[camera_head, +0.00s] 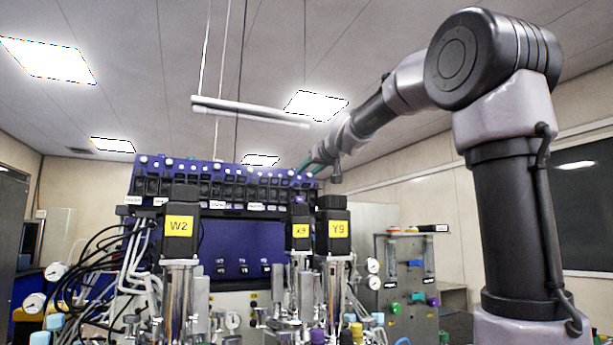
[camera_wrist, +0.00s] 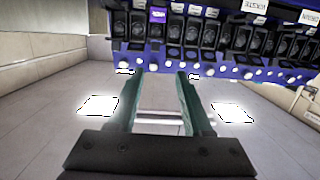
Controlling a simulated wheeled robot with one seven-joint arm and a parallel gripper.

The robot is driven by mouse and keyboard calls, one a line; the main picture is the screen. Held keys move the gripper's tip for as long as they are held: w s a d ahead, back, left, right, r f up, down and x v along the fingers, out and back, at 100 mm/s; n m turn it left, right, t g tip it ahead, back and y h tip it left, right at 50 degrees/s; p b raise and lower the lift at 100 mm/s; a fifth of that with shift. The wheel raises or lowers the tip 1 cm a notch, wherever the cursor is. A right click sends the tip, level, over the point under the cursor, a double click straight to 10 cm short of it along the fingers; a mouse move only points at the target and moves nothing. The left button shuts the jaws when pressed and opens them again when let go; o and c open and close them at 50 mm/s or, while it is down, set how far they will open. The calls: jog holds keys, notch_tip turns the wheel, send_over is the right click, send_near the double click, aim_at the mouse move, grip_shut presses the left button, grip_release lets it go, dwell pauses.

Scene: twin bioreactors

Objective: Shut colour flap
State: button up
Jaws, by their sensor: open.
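A row of black flap-fronted modules (camera_head: 215,187) runs along the top of the blue rack; it fills the top of the wrist view, which is upside down (camera_wrist: 205,33). One module has a purple label (camera_wrist: 158,14), also in the head view (camera_head: 298,199); the other labels I see are white. The label texts are too small to tell which is the colour flap, or whether it is open. My gripper (camera_head: 312,167) is at the right end of the rack's top. In the wrist view its teal fingers (camera_wrist: 158,80) are apart, with nothing between them.
Below the rack stand motors marked W2 (camera_head: 180,227), X9 (camera_head: 299,230) and Y9 (camera_head: 338,230), over steel vessels. Cables and hoses (camera_head: 95,265) hang at the left. A grey panel with gauges (camera_head: 405,280) stands at right. A pale tube (camera_head: 250,111) hangs above; the air around it is open.

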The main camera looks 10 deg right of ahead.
aim_at(297, 186)
jog(key=w, duration=0.3)
jog(key=w+a+f+g, duration=0.1)
jog(key=w, duration=0.3)
jog(key=w+g+h, duration=0.1)
jog(key=w, duration=0.2)
jog(key=shift+w+a+f, duration=0.15)
jog(key=shift+w+a, duration=0.1)
jog(key=shift+w, duration=0.05)
grip_shut()
